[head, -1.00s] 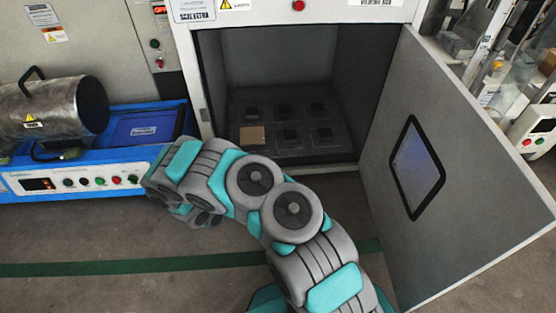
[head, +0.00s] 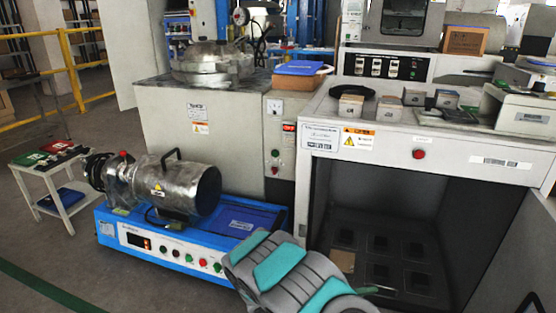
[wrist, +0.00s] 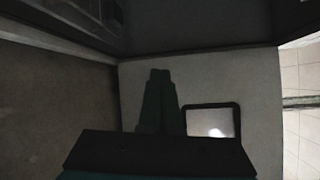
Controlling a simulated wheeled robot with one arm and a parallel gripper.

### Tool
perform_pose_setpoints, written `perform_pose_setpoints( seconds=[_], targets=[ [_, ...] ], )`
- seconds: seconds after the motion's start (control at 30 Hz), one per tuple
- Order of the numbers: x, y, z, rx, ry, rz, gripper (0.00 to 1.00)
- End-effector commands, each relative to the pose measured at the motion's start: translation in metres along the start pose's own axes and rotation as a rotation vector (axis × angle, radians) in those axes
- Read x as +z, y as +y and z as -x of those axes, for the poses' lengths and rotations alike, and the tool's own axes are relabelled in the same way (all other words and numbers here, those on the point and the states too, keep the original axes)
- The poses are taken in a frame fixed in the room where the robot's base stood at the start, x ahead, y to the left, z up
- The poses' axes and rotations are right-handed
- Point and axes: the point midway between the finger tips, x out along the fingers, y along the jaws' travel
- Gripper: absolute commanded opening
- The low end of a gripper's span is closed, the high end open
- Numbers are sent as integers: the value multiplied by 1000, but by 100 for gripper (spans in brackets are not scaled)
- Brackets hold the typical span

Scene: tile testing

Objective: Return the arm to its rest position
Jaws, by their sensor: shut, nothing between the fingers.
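My gripper (wrist: 160,74) shows in the wrist view as dark fingers held together, with nothing between them. Behind it in that view are a grey panel and the dark-framed door window (wrist: 211,122). In the head view my grey and teal arm comes up from the bottom centre, in front of the open chamber (head: 372,200); the gripper cannot be made out clearly there. A tan tile (head: 342,261) lies at the left front of the slotted chamber floor, partly covered by my arm and apart from the fingers.
The open chamber door (head: 515,265) stands at the right. A blue bench unit (head: 150,242) with a metal cylinder (head: 175,190) is left of the arm. Small blocks stand on the chamber's top. A white side table (head: 50,185) is far left. The floor at lower left is clear.

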Motion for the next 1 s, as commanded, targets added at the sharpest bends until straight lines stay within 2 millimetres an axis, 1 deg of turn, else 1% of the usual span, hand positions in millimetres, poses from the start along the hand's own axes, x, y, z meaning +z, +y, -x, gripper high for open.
perform_pose_setpoints(
  seconds=[0.03,0.1,0.17,0.3,0.4,0.5,0.7,0.87,1.0],
  targets=[
    [-1,-27,-5,-8,45,-84,0],
    [-9,-54,-10,-21,106,-194,0],
    [-17,-78,-14,-32,160,-289,0],
    [-38,-126,-18,-60,282,-505,0],
    [-55,-156,-18,-80,372,-661,0],
    [-72,-183,-14,-103,461,-813,0],
    [-110,-229,0,-156,644,-1104,0],
    [-138,-256,18,-201,798,-1324,0],
    [-161,-277,38,-248,937,-1504,0]
  ],
)
